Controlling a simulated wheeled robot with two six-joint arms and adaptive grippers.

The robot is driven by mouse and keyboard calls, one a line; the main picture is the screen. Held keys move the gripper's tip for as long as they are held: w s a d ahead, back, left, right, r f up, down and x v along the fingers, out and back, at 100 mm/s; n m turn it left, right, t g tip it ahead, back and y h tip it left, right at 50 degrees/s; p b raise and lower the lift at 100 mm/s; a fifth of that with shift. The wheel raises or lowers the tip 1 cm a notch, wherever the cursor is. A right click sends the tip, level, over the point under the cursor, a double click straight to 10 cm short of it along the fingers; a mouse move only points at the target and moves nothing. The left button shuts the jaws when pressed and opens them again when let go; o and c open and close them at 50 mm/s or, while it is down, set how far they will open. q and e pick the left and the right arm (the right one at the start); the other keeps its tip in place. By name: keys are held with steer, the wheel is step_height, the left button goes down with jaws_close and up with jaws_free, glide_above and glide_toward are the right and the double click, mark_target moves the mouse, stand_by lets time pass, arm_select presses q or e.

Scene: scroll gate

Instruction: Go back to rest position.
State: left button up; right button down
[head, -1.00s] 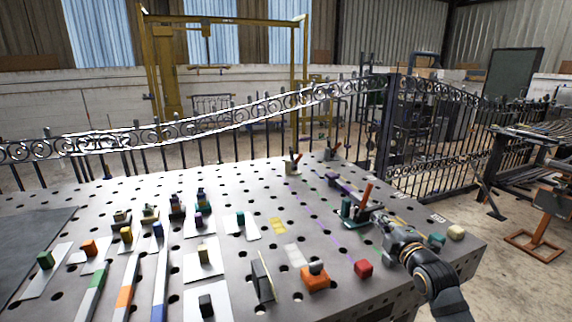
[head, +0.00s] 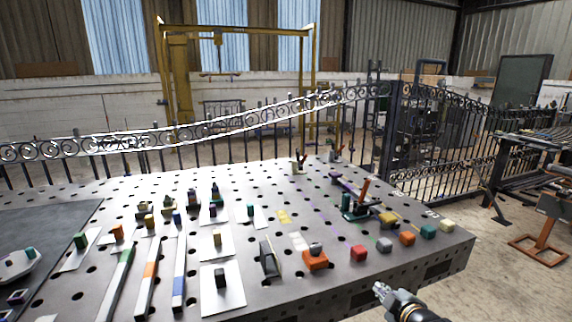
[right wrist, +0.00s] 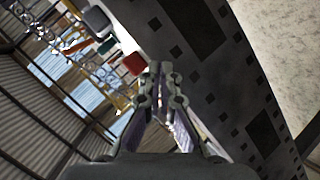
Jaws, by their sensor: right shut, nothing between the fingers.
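My right gripper (head: 381,289) is at the bottom of the head view, just off the front right edge of the perforated metal table (head: 340,285). In the right wrist view its fingers (right wrist: 160,70) come together at the tips, with nothing between them. It touches no object that I can see. My left gripper is not in the head view.
Near the right edge stand a red cube (head: 358,253), a grey block (head: 384,244), an orange block (head: 407,238) and a teal block (head: 428,232). A green base with an orange lever (head: 364,190) stands behind them.

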steer(key=s+a+f+m+g+h, duration=0.1)
steer(key=s+f+m+g, duration=0.4)
steer(key=s, duration=0.8)
steer(key=s+f+m+g+h, duration=0.1)
steer(key=s+f+m+g, duration=0.45)
steer(key=s, duration=0.75)
steer(key=s+d+f+p, duration=0.1)
steer(key=s+f+p, duration=0.1)
steer(key=f, duration=1.1)
steer(key=s+d+f+p, duration=0.1)
steer(key=d+f+p, duration=0.1)
steer(key=f, duration=1)
arm_select(q)
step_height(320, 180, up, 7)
steer(key=p, duration=0.3)
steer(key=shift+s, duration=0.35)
arm_select(e)
steer(key=s+f, duration=0.6)
steer(key=s, duration=0.3)
steer(key=s+f+m, duration=0.1)
steer(key=s+f, duration=0.5)
steer(key=s, duration=0.3)
steer(key=shift+d+f+g, duration=0.4)
steer(key=shift+g, duration=0.05)
